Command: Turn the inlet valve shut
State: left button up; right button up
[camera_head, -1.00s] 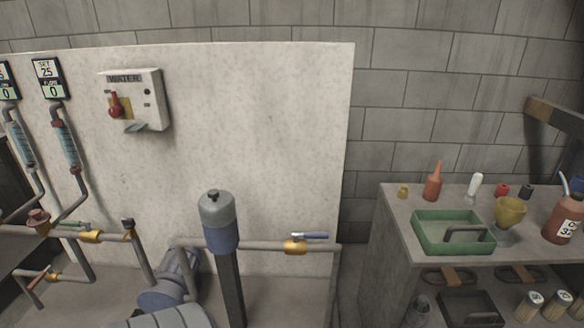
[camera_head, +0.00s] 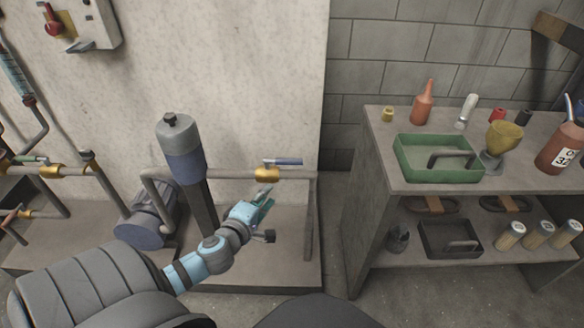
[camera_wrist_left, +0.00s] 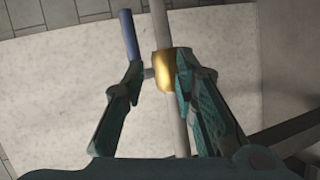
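A valve with a brass body (camera_head: 267,174) and a blue lever (camera_head: 284,161) sits on the horizontal pipe right of the grey-blue cylinder. The lever lies along the pipe, pointing right. No label shows whether it is the inlet valve. My left gripper (camera_head: 263,201) is just below and in front of this valve. In the left wrist view the fingers (camera_wrist_left: 160,65) are spread open, with the brass body (camera_wrist_left: 165,70) seen between and beyond them. The blue lever (camera_wrist_left: 129,35) is beyond the left fingertip; contact cannot be told. My right gripper is not in view.
A grey-blue cylinder (camera_head: 180,148) on a post and a pump (camera_head: 147,224) stand left of the valve. Other brass valves (camera_head: 50,171) are at far left. A red-handled switch box (camera_head: 75,22) is on the panel. A shelf with a green tray (camera_head: 437,174) stands right.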

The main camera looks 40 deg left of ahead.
aim_at(290, 164)
pick_arm(q)
jog(key=shift+n+t, duration=0.5)
jog(key=shift+n, duration=0.3)
jog(key=w, duration=0.4)
jog(key=w+a+b, duration=0.1)
jog(key=w, duration=0.4)
jog(key=w+a+r, duration=0.1)
jog(key=w, duration=0.4)
jog(key=shift+w+a, duration=0.1)
jog(key=shift+a, duration=0.05)
jog(key=shift+w, duration=0.15)
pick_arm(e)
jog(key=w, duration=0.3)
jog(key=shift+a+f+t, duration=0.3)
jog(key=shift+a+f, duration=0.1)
pick_arm(q)
grip_shut()
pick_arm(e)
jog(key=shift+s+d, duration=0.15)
